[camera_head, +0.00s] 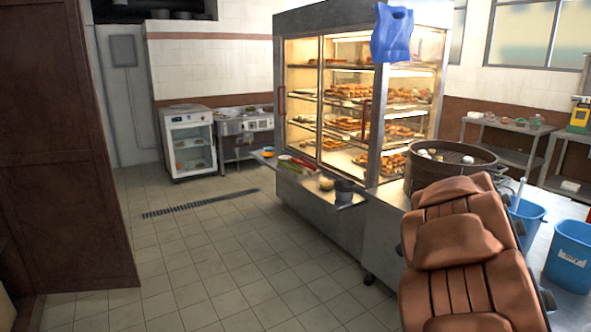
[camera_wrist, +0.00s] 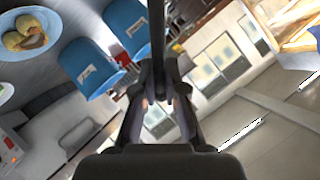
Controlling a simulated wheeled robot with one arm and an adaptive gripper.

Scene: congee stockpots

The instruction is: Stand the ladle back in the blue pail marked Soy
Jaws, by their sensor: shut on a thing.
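My gripper (camera_wrist: 159,76) is shut on a long dark handle (camera_wrist: 157,28), which I take to be the ladle's. The handle runs up out of the top of the wrist view, so its far end is out of sight. Two blue pails with white labels stand to the right in the head view, a nearer one (camera_head: 570,262) and a farther one (camera_head: 531,212). A pale stick rises from the farther one. Both blue pails also show left of the handle in the wrist view (camera_wrist: 92,68) (camera_wrist: 126,27), apart from it. I cannot read which is marked Soy.
The pails stand on a metal counter (camera_head: 545,275). A round steamer (camera_head: 450,172) is beside them, in front of the lit glass food cabinet (camera_head: 330,120). A blue plate (camera_wrist: 45,50) with food shows in the wrist view. The tiled floor (camera_head: 215,265) at left is clear.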

